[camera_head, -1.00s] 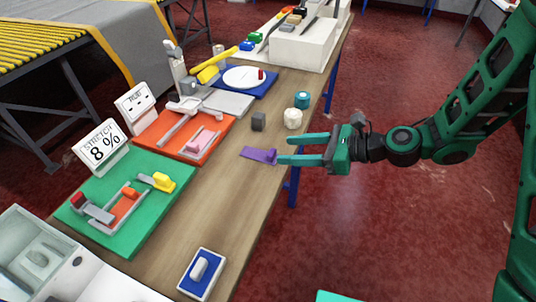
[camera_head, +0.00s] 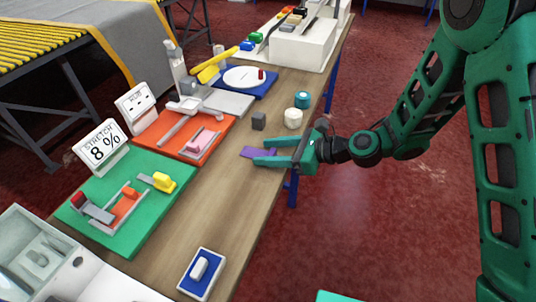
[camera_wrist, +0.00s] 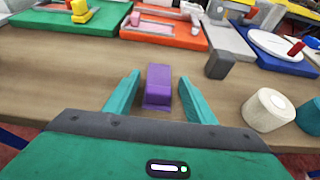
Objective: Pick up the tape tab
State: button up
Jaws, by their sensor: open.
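The tape tab is most likely the purple piece (camera_head: 257,152), a flat strip with a raised block, lying on the wooden table near its right edge. In the wrist view the purple piece (camera_wrist: 158,85) stands between my two fingers, with a gap on each side. My gripper (camera_head: 265,152) is green and open, its fingers reaching left over the table edge. In the head view the fingers cover part of the purple piece. In the wrist view my gripper (camera_wrist: 160,95) holds nothing.
A dark grey cube (camera_head: 259,121), a white roll (camera_head: 293,118) and a teal roll (camera_head: 302,100) stand just beyond my gripper. An orange board (camera_head: 165,125) and a green board (camera_head: 120,240) lie to the left. Bare tabletop (camera_head: 215,215) lies in front.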

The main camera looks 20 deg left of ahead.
jog(key=shift+c, duration=0.6)
jog(key=c, duration=0.9)
